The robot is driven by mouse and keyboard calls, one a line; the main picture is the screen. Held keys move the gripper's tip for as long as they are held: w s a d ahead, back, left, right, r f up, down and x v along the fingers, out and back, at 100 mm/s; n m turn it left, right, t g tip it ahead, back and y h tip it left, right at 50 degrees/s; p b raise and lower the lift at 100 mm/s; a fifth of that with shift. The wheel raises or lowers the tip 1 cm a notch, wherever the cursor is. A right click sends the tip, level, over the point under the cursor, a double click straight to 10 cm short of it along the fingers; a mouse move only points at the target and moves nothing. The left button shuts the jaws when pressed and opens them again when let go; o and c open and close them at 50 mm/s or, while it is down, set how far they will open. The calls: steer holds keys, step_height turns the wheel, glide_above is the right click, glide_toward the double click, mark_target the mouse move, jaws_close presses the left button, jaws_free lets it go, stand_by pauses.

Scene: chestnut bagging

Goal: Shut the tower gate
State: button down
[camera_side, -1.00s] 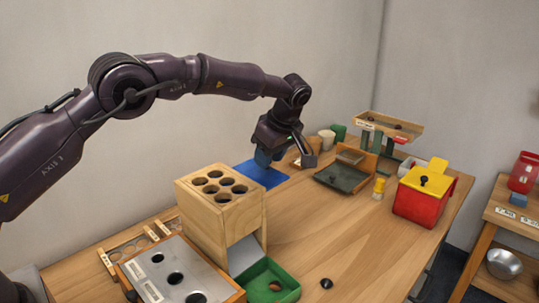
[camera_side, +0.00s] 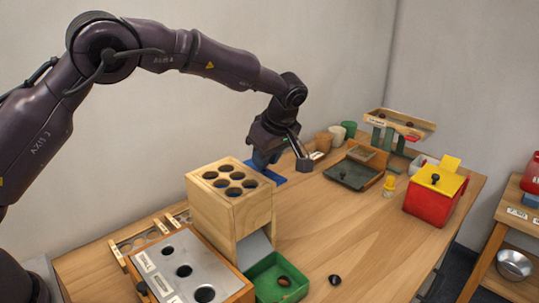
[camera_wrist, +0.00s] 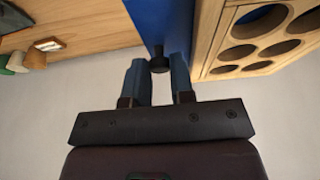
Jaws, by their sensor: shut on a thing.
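The wooden tower (camera_side: 232,197) stands on the table with several round holes in its top. Its blue gate (camera_side: 276,179) is a flat plate sticking out of the tower's far side, partly drawn out. The gate also shows in the wrist view (camera_wrist: 168,18), beside the tower's holed top (camera_wrist: 238,55). Blue is visible through one of the holes. A dark knob (camera_wrist: 159,64) sits on the gate's edge. My gripper (camera_side: 266,160) is shut on this knob, between its two blue-grey fingers (camera_wrist: 159,72). The knob is hidden in the side view.
A green tray (camera_side: 277,283) and a metal-topped box (camera_side: 183,268) stand at the tower's front. A dark chestnut (camera_side: 335,280) lies nearby. A red box with a yellow lid (camera_side: 432,200) and a dark tray (camera_side: 352,176) stand farther right. The middle table is clear.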

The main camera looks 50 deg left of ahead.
steer(key=shift+s+d+r, duration=0.1)
steer(key=shift+s, duration=0.15)
steer(key=c, duration=1)
jaws_free()
